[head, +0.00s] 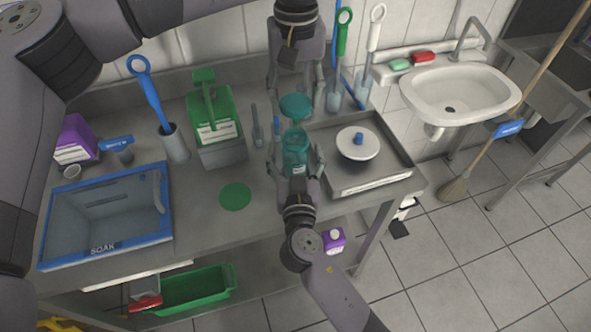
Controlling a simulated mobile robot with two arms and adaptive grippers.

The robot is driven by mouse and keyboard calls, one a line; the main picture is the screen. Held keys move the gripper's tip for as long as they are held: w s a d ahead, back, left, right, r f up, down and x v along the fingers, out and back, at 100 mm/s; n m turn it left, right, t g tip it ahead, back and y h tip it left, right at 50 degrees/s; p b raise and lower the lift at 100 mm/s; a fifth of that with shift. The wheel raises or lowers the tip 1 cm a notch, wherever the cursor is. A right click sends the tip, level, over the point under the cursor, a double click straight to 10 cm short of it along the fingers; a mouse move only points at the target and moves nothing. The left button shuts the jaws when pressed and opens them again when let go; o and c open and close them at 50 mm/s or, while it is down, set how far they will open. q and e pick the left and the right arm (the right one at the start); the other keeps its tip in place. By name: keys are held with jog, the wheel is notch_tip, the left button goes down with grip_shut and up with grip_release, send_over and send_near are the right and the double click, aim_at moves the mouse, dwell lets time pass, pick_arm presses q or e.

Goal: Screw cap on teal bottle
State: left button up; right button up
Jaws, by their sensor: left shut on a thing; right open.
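The teal bottle (296,143) stands upright on the grey bench, left of the metal tray. My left gripper (296,97) comes from above and is shut on the teal cap (296,107), holding it slightly above and behind the bottle's mouth in the picture. The cap and bottle look apart. My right gripper (296,165) is open at the front, with one finger on each side of the bottle. Whether these fingers touch the bottle cannot be told. Part of the bottle's lower body is hidden by this gripper.
A metal tray (384,185) with a white blue-knobbed lid (358,144) stands close on the right. A green caddy (222,150) and a green disc (235,196) are on the left. A blue-rimmed SOAK basin (160,238) is further left. Brushes (341,60) stand behind.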

jog(key=shift+c, duration=0.5)
grip_shut()
dwell(0.4)
